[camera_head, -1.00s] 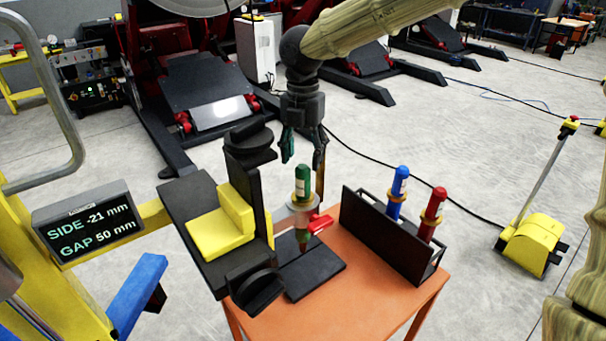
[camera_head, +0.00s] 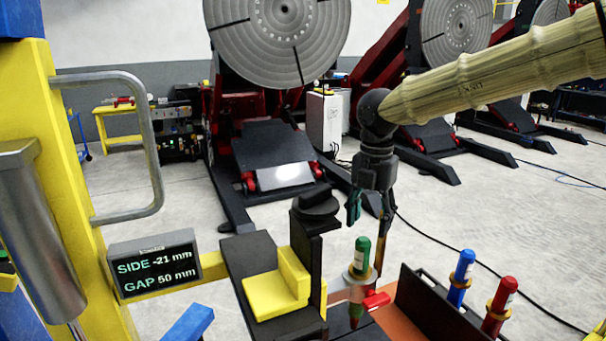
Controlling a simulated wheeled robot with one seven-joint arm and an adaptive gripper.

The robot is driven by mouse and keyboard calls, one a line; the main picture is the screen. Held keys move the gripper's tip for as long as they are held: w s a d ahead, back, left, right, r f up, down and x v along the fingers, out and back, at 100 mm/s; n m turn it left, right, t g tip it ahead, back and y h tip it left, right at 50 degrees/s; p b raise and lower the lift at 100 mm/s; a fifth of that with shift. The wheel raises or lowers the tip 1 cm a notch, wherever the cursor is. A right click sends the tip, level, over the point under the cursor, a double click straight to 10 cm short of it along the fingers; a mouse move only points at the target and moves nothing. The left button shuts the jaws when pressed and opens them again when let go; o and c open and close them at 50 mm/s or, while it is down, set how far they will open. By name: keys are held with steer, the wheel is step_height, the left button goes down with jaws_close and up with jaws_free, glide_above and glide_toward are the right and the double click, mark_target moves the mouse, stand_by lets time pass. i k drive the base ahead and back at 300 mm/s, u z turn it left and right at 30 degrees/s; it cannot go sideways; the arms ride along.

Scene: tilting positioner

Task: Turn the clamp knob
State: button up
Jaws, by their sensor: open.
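A red knob (camera_head: 377,300), which looks like the clamp knob, sticks out to the right of a clamp ring (camera_head: 358,273). The ring is around an upright green marker-like tool (camera_head: 361,256). My gripper (camera_head: 368,212) points down with its fingers apart and empty. In the picture it is just above the green tool's top; the exact distance in depth is hard to tell. The black fixture (camera_head: 252,252) with a yellow angled block (camera_head: 278,288) stands to the left of the clamp. The clamp's base is partly cut off by the bottom edge.
A black rack (camera_head: 425,305) with blue (camera_head: 462,278) and red (camera_head: 500,307) tools stands to the right on the orange table (camera_head: 388,318). A display (camera_head: 154,266) reads SIDE -21 mm, GAP 50 mm. Large positioners stand behind on open floor.

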mark_target(372, 301)
steer(key=k, duration=0.9)
